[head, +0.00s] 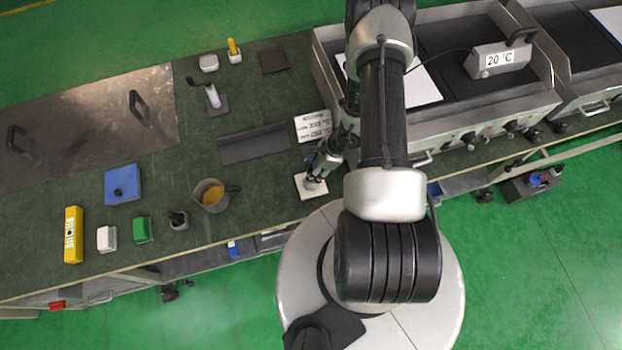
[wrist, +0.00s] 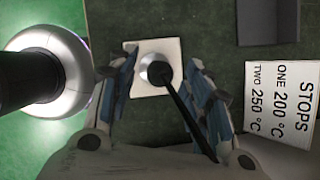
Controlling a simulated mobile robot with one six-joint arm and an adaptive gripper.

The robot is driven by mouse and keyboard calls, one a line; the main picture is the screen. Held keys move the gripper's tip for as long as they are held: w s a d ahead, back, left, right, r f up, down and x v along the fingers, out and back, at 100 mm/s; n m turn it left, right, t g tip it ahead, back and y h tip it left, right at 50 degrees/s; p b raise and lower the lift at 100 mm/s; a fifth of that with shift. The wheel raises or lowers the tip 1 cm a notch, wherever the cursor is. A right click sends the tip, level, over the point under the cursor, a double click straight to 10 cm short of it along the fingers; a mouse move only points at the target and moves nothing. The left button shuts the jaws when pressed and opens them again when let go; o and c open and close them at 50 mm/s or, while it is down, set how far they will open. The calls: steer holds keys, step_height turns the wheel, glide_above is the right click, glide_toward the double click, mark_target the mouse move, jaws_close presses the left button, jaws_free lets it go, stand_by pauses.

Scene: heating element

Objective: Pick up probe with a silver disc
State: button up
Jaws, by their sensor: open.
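The probe with a silver disc (wrist: 149,59) stands on a small white square plate (wrist: 143,88) in the wrist view. Its black rod and knob (wrist: 162,74) run toward the lower right over the disc. In the head view the probe's silver part (head: 314,186) shows on the white plate (head: 306,193) at the table's front edge, partly hidden by my gripper. My gripper (wrist: 161,62) is open, with one blue-grey finger on each side of the probe. The fingers look apart from it. In the head view my gripper (head: 318,168) is just above the plate.
A card with stop temperatures (head: 313,126) lies behind the plate, and a dark tray (head: 255,144) to its left. The griddle (head: 440,120) with a 20 °C display (head: 497,59) is right.

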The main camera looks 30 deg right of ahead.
steer(key=b+x, duration=0.1)
steer(key=x, duration=0.5)
steer(key=shift+w+a+f, duration=0.1)
steer(key=shift+a+f, duration=0.1)
steer(key=shift+r, duration=0.1)
jaws_close()
stand_by(0.4)
